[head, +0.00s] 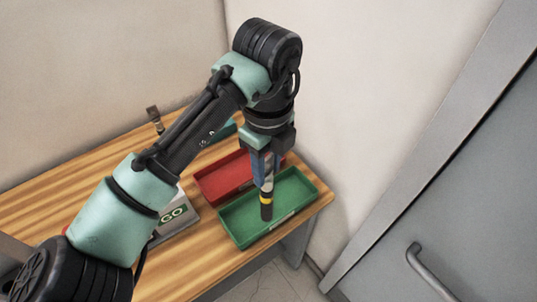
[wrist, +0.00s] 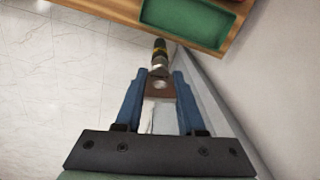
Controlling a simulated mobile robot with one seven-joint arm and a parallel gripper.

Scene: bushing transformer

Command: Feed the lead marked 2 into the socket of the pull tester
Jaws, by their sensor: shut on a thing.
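My gripper (head: 263,168) points down over the green tray (head: 228,226) in the head view. Its blue fingers are shut on a lead (head: 266,200), which hangs below them with a yellow band and a dark tip. In the wrist view the lead (wrist: 159,50) sticks out past the fingertips of my gripper (wrist: 158,84). I cannot read a number on it. Whether its tip is above or inside the tray is hard to tell. I cannot make out the pull tester or its socket; my arm hides part of the table.
A red tray (head: 213,187) lies behind the green one. A grey piece lettered GO (head: 176,213) is partly behind my arm. A small upright post (head: 154,116) stands near the back wall. The wooden table (head: 65,196) has bare room at left. A grey door (head: 440,220) is at right.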

